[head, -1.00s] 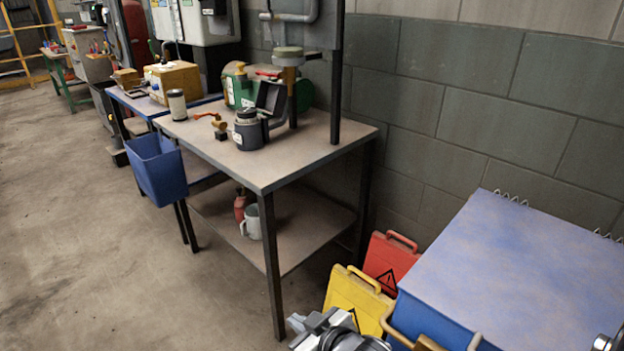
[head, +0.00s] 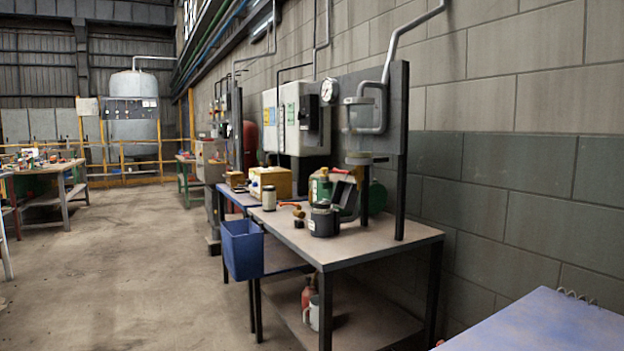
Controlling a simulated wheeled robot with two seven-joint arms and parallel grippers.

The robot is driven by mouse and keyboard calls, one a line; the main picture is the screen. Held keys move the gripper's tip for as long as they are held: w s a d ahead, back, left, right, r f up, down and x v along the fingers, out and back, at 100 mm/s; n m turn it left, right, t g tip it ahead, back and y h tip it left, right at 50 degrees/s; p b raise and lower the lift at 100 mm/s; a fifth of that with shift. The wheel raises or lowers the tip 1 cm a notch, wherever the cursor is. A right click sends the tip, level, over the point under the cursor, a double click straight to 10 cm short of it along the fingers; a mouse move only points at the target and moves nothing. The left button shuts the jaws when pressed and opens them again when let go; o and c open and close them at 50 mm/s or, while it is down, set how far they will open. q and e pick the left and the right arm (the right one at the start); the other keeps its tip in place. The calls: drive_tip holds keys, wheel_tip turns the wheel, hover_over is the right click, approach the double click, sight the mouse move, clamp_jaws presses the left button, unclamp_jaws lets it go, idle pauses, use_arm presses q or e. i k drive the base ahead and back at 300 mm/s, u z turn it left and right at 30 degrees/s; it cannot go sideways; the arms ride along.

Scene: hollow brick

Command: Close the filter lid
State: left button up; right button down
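A dark grey round filter housing (head: 323,222) with a pale label stands on the workbench (head: 375,248) in the head view. Its dark lid (head: 346,196) appears to stand raised and open at the housing's right rear side. A white cylinder with dark ends (head: 269,199), possibly a filter cartridge, stands upright further left on the bench. Neither of my grippers shows now, so their states cannot be seen.
A blue bin (head: 242,248) hangs at the bench's left side. An orange-handled fitting (head: 297,211) lies beside the housing. A dark post (head: 401,150) rises at the bench's back. A blue-topped box (head: 550,325) stands at lower right.

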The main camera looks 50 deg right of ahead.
sight(345, 194)
drive_tip(key=u, duration=0.15)
drive_tip(key=i, duration=1.2)
drive_tip(key=z, duration=1)
drive_tip(key=i, duration=0.95)
drive_tip(key=z, duration=1)
